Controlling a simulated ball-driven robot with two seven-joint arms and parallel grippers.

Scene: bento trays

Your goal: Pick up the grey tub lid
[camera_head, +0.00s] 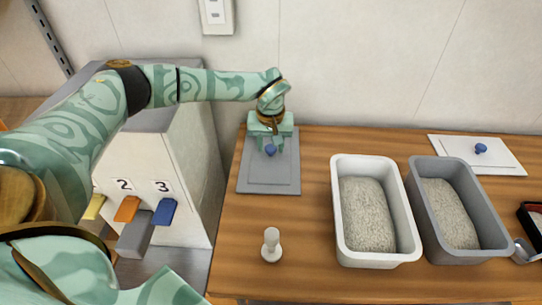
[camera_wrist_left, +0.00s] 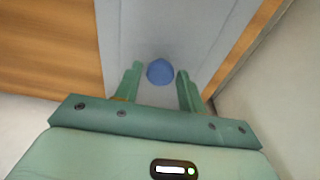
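The grey tub lid (camera_head: 262,183) lies flat on the wooden table's left end, with a blue knob (camera_head: 270,150) on it. In the left wrist view the lid (camera_wrist_left: 140,30) is below the gripper and its blue knob (camera_wrist_left: 160,71) sits between the fingertips. My left gripper (camera_head: 271,143) is over the lid's back part. Its two fingers (camera_wrist_left: 157,77) are open, with a gap visible on each side of the knob. My right gripper is not in view.
A white tub (camera_head: 338,215) and a grey tub (camera_head: 424,215), both filled with rice-like grain, stand to the right. A white lid (camera_head: 506,160) with a blue knob lies behind. A small white stamp-like object (camera_head: 271,246) stands in front. A numbered dispenser (camera_head: 190,150) stands left of the table.

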